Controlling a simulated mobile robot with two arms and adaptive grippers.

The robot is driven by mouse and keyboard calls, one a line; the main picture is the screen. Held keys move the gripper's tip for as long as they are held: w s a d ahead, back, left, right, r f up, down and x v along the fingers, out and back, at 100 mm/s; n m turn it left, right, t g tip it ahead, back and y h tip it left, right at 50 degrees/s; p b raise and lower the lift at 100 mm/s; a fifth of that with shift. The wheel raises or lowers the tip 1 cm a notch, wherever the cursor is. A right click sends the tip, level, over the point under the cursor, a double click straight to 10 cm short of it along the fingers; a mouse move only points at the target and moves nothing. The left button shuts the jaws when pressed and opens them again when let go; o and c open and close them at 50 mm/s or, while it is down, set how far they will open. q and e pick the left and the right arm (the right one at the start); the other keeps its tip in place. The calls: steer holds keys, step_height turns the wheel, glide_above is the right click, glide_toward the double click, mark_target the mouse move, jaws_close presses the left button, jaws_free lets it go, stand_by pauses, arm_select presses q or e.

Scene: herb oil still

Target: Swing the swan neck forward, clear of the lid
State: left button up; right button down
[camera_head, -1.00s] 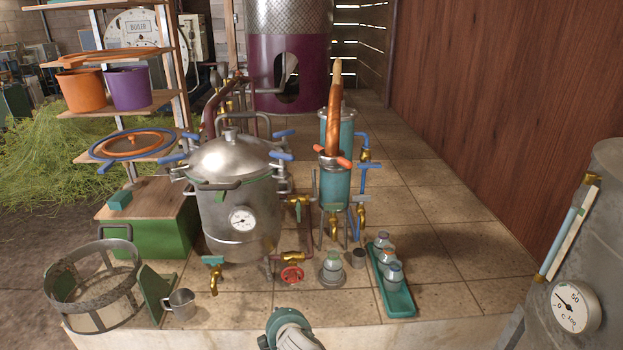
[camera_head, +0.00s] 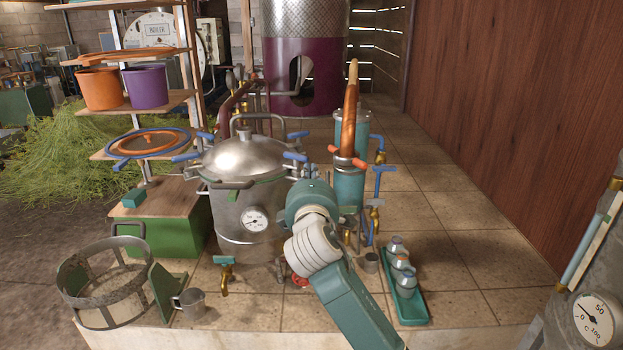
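The copper-orange swan neck (camera_head: 350,115) rises from the teal condenser (camera_head: 348,187), with orange-red handles (camera_head: 348,158) at its foot. It stands to the right of the pot's domed steel lid (camera_head: 243,155), with a gap between them in the picture. The lid sits on the steel pot (camera_head: 235,215), with blue clamp handles around its rim. My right arm reaches up from the bottom; its teal and pale ribbed wrist end (camera_head: 312,215) is in front of the pot's right side and left of the condenser. Its fingers are hidden or indistinct. My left gripper is out of view.
A teal tray (camera_head: 408,308) with several small jars lies right of my arm. A metal mug (camera_head: 188,303) and a basket (camera_head: 100,285) stand front left. A grey tank with a gauge (camera_head: 593,318) is at the right edge. Tiled floor (camera_head: 470,235) is open right of the condenser.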

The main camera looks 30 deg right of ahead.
mark_target(347, 157)
steer(key=d+p, duration=0.1)
steer(key=d, duration=0.3)
steer(key=shift+w+d+p, duration=0.2)
steer(key=shift+d+p, duration=0.15)
steer(key=shift+d, duration=0.05)
steer(key=shift+a, duration=0.1)
steer(key=s+d+n+y+p, duration=0.1)
steer(key=s+d+p, duration=0.1)
steer(key=s+d, duration=0.5)
steer(key=shift+d+r+t, duration=0.25)
steer(key=shift+r+t, duration=0.1)
steer(key=shift+t, duration=0.05)
steer(key=shift+p, duration=0.3)
